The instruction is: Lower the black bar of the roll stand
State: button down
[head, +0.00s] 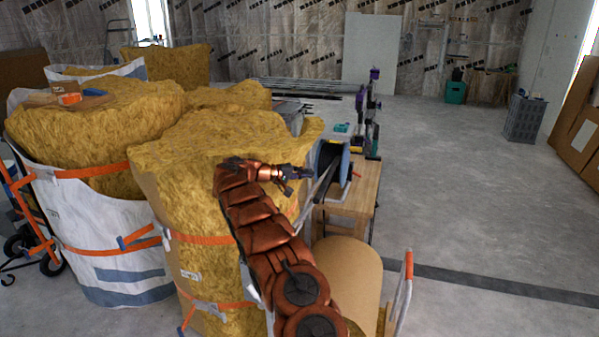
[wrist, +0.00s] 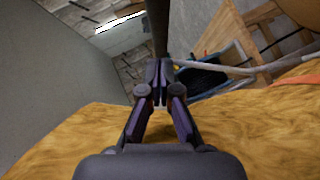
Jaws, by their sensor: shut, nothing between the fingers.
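The roll stand, with a blue-rimmed roll (head: 329,158), is by a wooden bench right of centre in the head view. A dark bar (head: 325,182) slants down in front of the roll. My gripper (head: 306,173) is just left of the bar, above the yellow wool bale. In the wrist view my gripper (wrist: 160,76) has its fingertips together. A black bar (wrist: 160,28) runs from the top edge down to just behind the fingertips. I cannot tell whether they touch it. Nothing shows between the fingers.
Large yellow insulation bales (head: 215,150) fill the left and lie under my arm. A wooden bench (head: 362,190) stands behind the stand. A brown roll (head: 345,268) and a trolley handle (head: 408,265) are in front. Open floor (head: 470,200) lies to the right.

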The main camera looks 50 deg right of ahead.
jog(key=shift+p+x, duration=0.5)
jog(key=shift+x, duration=1.95)
